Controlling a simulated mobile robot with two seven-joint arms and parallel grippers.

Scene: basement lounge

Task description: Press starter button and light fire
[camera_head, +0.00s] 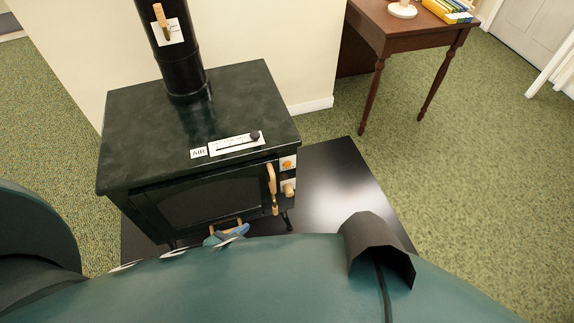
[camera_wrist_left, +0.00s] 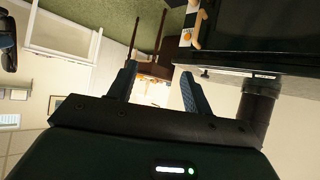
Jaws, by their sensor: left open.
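The black wood stove (camera_head: 200,150) stands on a dark floor plate. A small white panel with an orange flame mark (camera_head: 288,163) sits at the right of its front, with a round wooden knob, seemingly the starter button (camera_head: 289,188), below it. Both also show near the top of the left wrist view, where the knob (camera_wrist_left: 196,45) is apart from my fingers. The stove door is shut; no flame shows behind its dark glass (camera_head: 212,203). My left gripper (camera_head: 227,234) is low before the stove, mostly hidden by my body; the left wrist view shows its fingers (camera_wrist_left: 158,72) apart and empty.
A wooden door handle (camera_head: 271,183) sticks out just left of the panel. An AIR slider (camera_head: 236,143) lies on the stove top, and a flue pipe (camera_head: 180,65) rises behind. A brown table (camera_head: 405,28) stands at the back right. Carpet right of the stove is clear.

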